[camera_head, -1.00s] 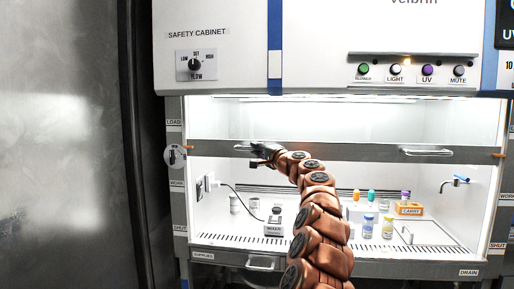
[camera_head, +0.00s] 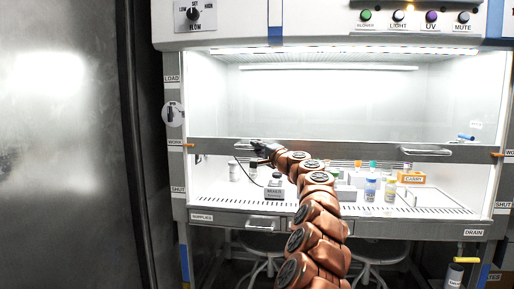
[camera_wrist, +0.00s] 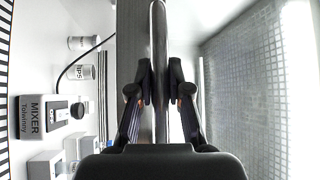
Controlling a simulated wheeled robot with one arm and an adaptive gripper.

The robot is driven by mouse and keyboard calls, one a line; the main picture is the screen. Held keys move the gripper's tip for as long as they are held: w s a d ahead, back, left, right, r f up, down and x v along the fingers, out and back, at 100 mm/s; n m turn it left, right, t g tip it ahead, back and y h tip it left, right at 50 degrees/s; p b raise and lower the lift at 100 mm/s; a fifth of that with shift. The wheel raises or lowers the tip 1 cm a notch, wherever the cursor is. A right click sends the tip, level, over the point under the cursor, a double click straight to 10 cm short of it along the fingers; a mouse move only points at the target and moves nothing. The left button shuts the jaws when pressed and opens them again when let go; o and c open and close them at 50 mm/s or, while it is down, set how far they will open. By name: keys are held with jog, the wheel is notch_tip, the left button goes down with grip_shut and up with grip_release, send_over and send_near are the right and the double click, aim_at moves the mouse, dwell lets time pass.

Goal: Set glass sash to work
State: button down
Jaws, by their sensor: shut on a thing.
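The glass sash (camera_head: 340,151) of the safety cabinet is a clear pane with a grey bottom rail. Its orange end pointers sit level with the left WORK label (camera_head: 175,142) and the right WORK label (camera_head: 509,152). The rail has a left handle (camera_head: 242,147) and a right handle (camera_head: 425,152). My gripper (camera_head: 258,146) is at the left handle. In the wrist view my gripper (camera_wrist: 160,98) is shut on the shiny handle bar (camera_wrist: 159,40), one finger on each side.
Below the rail, the work surface holds a mixer (camera_head: 274,188), vials (camera_head: 370,189) and an orange carry rack (camera_head: 411,177). LOAD (camera_head: 172,79) and SHUT (camera_head: 178,189) labels mark the left post. A drawer handle (camera_head: 262,223) and stools (camera_head: 360,262) are lower down.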

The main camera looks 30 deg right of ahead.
jog(key=shift+f, duration=0.15)
jog(key=c, duration=1.1)
grip_release()
jog(key=shift+s+d, duration=0.15)
jog(key=shift+s, duration=0.5)
jog(key=shift+s+f, duration=0.1)
jog(key=shift+s, duration=0.8)
jog(key=s+f, duration=0.1)
jog(key=s, duration=0.7)
jog(key=shift+s+d+f, duration=0.2)
jog(key=shift+s+d, duration=0.05)
jog(key=shift+s, duration=0.1)
